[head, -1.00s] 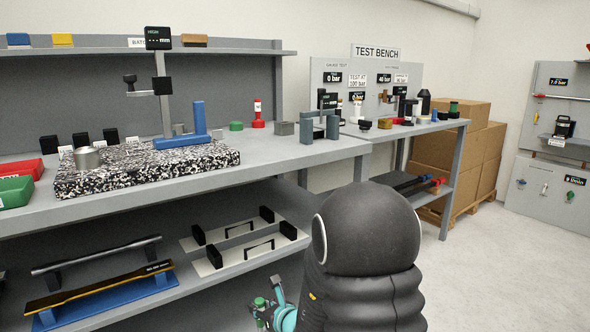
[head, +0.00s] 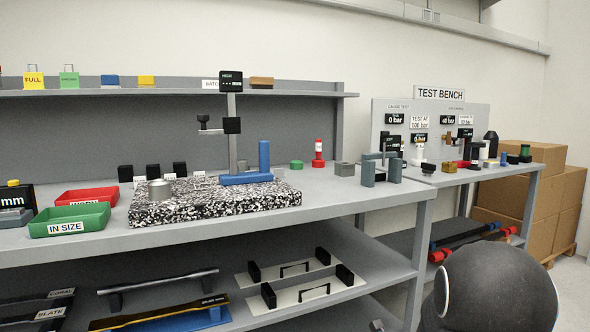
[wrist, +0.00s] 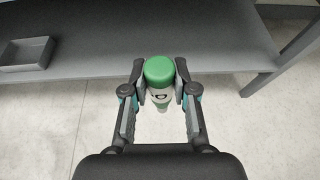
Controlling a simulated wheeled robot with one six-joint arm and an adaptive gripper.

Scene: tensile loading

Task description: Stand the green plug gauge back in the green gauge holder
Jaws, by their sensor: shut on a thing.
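The green plug gauge (wrist: 159,72) is in my gripper (wrist: 160,84) in the wrist view. Its rounded green end points away from the palm, and a pale lettered body shows between the fingers. Both fingers press on its sides; the shelf edge and floor show behind it. In the head view, a low green round piece (head: 296,164), which looks like the green gauge holder, sits on the bench top with nothing standing in it. My gripper and the gauge are not clearly seen in the head view.
A red gauge (head: 318,154) stands right of the green piece. A speckled plate (head: 160,206) with a blue-based height stand (head: 259,179) lies to the left. The bench front there is clear.

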